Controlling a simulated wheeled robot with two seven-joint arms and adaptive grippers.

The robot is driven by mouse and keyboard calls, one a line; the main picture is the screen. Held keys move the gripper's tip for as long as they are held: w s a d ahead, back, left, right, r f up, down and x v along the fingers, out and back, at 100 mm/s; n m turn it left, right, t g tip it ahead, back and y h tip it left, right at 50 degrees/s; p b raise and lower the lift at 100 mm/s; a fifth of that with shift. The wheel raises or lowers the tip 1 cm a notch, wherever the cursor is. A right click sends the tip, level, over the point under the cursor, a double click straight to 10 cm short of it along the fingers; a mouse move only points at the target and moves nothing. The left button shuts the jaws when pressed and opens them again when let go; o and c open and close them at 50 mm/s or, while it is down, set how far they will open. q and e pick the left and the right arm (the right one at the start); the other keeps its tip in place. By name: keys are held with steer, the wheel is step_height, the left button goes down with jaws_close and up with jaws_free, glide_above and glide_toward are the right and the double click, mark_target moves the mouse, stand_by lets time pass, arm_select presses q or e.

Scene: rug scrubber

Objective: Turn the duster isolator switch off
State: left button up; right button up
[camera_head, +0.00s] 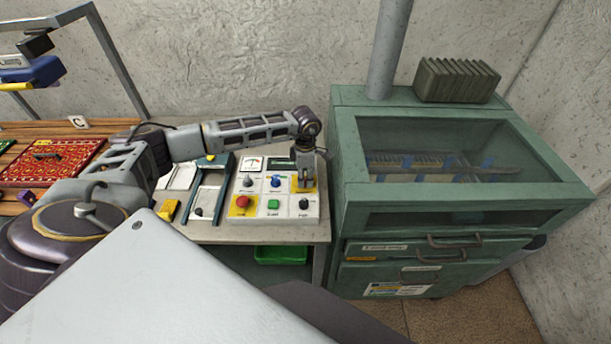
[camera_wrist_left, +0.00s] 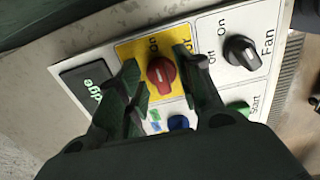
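The red isolator knob (camera_wrist_left: 161,75) sits on a yellow plate (camera_wrist_left: 128,48) on the white control panel. Its "On" label shows beside it; other lettering is partly hidden by my fingers. My left gripper (camera_head: 304,186) is over the panel's back right corner in the head view and covers the knob there. In the left wrist view my left gripper (camera_wrist_left: 155,68) is open, one finger on each side of the red knob. I cannot tell whether the fingers touch it. The knob's exact setting is unclear. My right gripper is out of view.
On the panel (camera_head: 258,211) are a red button (camera_head: 242,202), a green button (camera_head: 273,204) and a black fan knob (camera_wrist_left: 241,52). A green cabinet (camera_head: 450,160) with a glass window stands close on the right. A patterned rug (camera_head: 50,163) lies left.

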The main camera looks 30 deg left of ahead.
arm_select(q)
jaws_close()
